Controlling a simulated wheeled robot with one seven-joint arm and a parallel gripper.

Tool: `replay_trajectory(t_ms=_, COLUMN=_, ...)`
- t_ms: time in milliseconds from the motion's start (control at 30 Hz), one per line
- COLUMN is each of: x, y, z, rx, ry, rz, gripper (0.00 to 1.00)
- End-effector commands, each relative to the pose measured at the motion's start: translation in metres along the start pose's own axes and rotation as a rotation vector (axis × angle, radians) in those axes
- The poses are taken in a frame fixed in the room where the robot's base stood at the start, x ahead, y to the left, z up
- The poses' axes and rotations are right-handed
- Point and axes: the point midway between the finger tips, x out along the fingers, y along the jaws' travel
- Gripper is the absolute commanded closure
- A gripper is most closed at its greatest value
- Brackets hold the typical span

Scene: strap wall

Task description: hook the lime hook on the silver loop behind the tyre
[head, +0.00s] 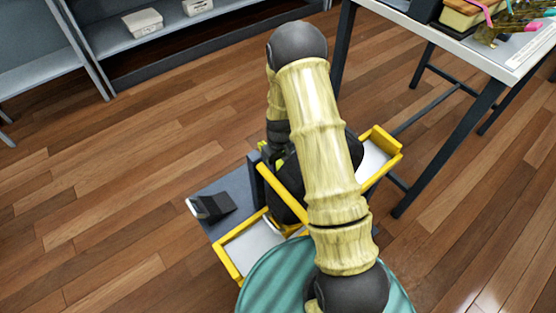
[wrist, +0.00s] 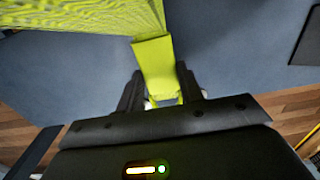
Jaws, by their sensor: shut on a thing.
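In the wrist view my gripper (wrist: 158,88) is shut on the lime hook (wrist: 154,62), with one dark finger on each side of it. A wide ribbed lime strap (wrist: 85,14) runs across the upper left, close to the hook's far end. In the head view my arm hides most of the gripper, and only a small lime patch (head: 262,158) shows beside it. I cannot make out the silver loop or the tyre in either view.
A blue-grey surface (wrist: 240,45) fills the wrist view behind the hook. In the head view a grey panel (head: 236,186) carries a dark block (head: 212,206). A white-topped table (head: 480,50) stands at the upper right, grey shelves (head: 170,40) at the upper left. Wooden floor (head: 110,190) is clear at left.

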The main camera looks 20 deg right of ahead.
Motion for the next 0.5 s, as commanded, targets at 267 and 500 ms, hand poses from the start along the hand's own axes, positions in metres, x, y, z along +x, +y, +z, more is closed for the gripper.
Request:
replay_trajectory(t_ms=267, x=0.001, y=0.0, z=0.009, rx=0.001, ry=0.0, rz=0.0, gripper=0.89)
replay_trajectory(t_ms=500, x=0.001, y=0.0, z=0.016, rx=0.0, ry=0.001, rz=0.0, gripper=0.89)
